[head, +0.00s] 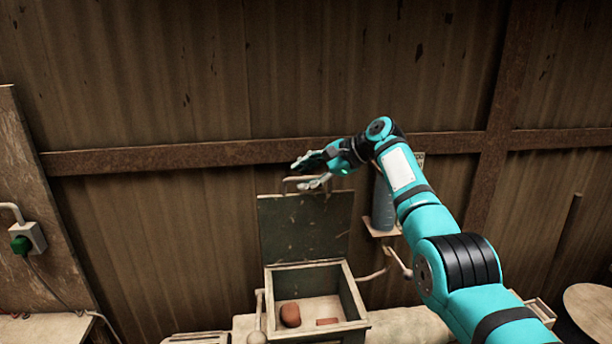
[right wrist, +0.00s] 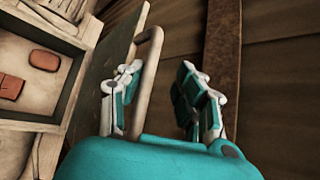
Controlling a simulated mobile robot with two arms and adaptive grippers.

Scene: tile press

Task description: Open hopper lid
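The hopper (head: 352,294) is a box on the bench, and its dark lid (head: 303,227) stands upright at the back, so the box is open. A pale bar handle (head: 287,186) sits at the lid's top edge; it also shows in the right wrist view (right wrist: 152,62). My right gripper (head: 304,174) is at this handle with its fingers apart. In the right wrist view the fingers (right wrist: 160,90) are spread, with the handle between them, nearer the left finger. Whether a finger touches it is unclear. My left gripper is not in view.
Inside the hopper lie a rounded reddish lump (head: 290,314) and a flat reddish piece (head: 327,321). A grey bottle (head: 382,205) stands on a small wall shelf (head: 383,232) behind my right arm. The corrugated wall with a rusty beam (head: 190,155) is close behind the lid.

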